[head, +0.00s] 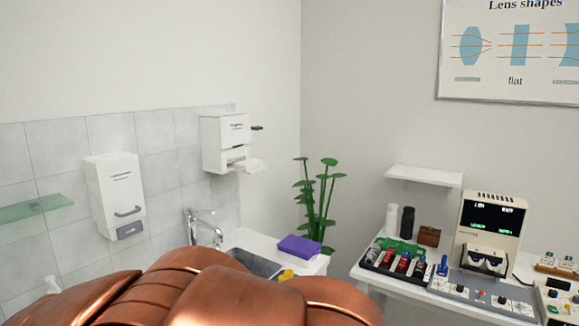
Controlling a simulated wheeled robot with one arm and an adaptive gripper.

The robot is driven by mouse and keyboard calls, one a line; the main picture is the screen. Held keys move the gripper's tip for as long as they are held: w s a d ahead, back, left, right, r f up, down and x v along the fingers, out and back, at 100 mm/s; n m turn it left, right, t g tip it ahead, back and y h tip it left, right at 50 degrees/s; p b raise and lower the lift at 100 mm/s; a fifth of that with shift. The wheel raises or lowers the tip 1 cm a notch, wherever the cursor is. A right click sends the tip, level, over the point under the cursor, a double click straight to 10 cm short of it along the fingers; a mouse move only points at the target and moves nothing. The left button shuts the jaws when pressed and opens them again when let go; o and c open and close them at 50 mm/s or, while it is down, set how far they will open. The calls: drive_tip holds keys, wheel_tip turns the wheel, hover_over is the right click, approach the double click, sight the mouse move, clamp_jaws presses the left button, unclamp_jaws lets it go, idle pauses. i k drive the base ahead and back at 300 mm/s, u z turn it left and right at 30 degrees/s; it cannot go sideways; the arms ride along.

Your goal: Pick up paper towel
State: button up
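A white wall dispenser (211,146) hangs on the tiled wall left of the room corner. A white sheet, which looks like the paper towel (249,165), sticks out at its lower front to the right. The print on the dispenser is too small to read. My gripper is not in view. My own copper-coloured arm parts cover the bottom left and middle of the head view and hide what lies behind them.
A second white dispenser (116,200) hangs farther left, near a glass shelf (35,208). Below are a tap (203,228), a sink (254,263), a purple-topped box (299,247) and a green plant (318,203). A table at right holds instruments (491,222), bottles and a tray.

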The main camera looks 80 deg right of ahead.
sight(251, 164)
drive_tip(key=z, duration=2.55)
